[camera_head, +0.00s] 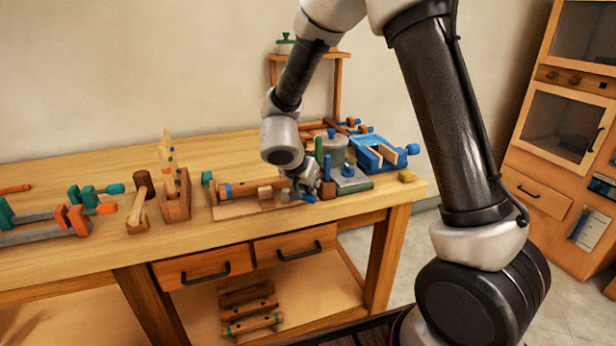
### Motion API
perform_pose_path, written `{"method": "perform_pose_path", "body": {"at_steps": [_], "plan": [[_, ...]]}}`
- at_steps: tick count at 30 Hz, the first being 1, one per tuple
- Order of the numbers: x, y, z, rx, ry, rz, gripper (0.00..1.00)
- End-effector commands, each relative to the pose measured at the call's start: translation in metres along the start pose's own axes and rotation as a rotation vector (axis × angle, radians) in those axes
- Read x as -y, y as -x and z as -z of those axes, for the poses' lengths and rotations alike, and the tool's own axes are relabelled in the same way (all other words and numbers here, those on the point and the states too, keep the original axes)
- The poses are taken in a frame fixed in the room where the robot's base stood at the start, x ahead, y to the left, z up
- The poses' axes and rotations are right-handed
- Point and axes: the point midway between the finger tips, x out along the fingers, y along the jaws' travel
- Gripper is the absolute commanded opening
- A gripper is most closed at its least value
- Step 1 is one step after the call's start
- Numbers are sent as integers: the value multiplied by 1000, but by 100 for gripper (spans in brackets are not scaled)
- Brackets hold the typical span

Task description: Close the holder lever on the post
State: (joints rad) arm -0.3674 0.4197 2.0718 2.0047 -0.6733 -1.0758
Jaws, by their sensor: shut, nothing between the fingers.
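A thin green post (327,168) stands upright on a small brown block near the front right of the workbench. A short blue piece (308,197), possibly the holder lever, sticks out low beside the block; how far it is turned is too small to tell. My gripper (301,192) points down just left of the post, close to the blue piece, shut with nothing in it. Whether it touches the blue piece cannot be told. My gripper and wrist hide part of the area around the post's foot.
A wooden roller on a board (230,209) lies left of my gripper. A mallet (139,207) and clamps (78,220) are farther left. The bench's front strip is mostly clear.

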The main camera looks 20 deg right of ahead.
Motion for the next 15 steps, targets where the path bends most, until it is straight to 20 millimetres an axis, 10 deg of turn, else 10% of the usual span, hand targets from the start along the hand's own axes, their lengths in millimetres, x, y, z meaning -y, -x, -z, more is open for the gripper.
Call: {"method": "perform_pose_path", "body": {"at_steps": [15], "plan": [[-3, 22, -28, 1, -243, -195, 0]]}}
